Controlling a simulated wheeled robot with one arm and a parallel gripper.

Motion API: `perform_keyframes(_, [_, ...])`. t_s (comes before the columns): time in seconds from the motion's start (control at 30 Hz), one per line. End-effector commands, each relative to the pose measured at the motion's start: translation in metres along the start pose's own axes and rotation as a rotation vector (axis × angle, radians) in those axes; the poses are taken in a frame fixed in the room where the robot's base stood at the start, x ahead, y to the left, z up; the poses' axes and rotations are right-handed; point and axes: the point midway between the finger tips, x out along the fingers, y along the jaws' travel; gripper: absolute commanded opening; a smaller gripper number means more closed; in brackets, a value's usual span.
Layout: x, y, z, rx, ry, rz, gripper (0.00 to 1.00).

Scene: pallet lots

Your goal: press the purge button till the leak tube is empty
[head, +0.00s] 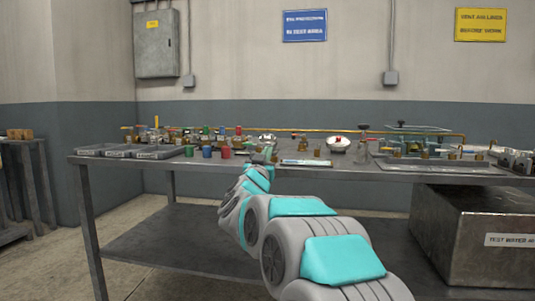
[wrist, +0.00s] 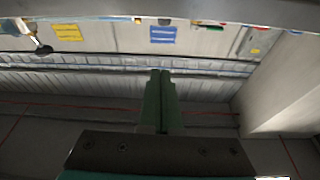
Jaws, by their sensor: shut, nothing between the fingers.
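My gripper (wrist: 160,74) shows in the wrist view with its two green fingers together and nothing between them. In the head view, my arm reaches to the bench's front edge, and the gripper end is small there and partly hidden by the arm. A white round fixture (head: 338,145) with a red top stands on the bench to the right of my arm. I cannot tell whether its red part is the purge button. A glass vessel (head: 363,149) stands just right of it. I cannot make out the leak tube or its level.
The metal bench (head: 400,174) is crowded with small fittings. Grey trays (head: 158,153) lie at its left, with red, green and blue cups nearby. A white-topped flat item (head: 306,162) lies near the front edge. A large metal box (head: 480,230) stands below right.

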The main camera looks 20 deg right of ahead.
Motion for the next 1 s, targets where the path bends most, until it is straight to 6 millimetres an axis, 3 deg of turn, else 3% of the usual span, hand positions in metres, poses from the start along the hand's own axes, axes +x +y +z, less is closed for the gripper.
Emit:
perform_keyframes(0.37, [0.005, -0.001, 0.001, 0.000, -0.003, -0.003, 0.00])
perform_keyframes(1.0, [0.081, -0.002, 0.001, 0.001, -0.004, -0.005, 0.00])
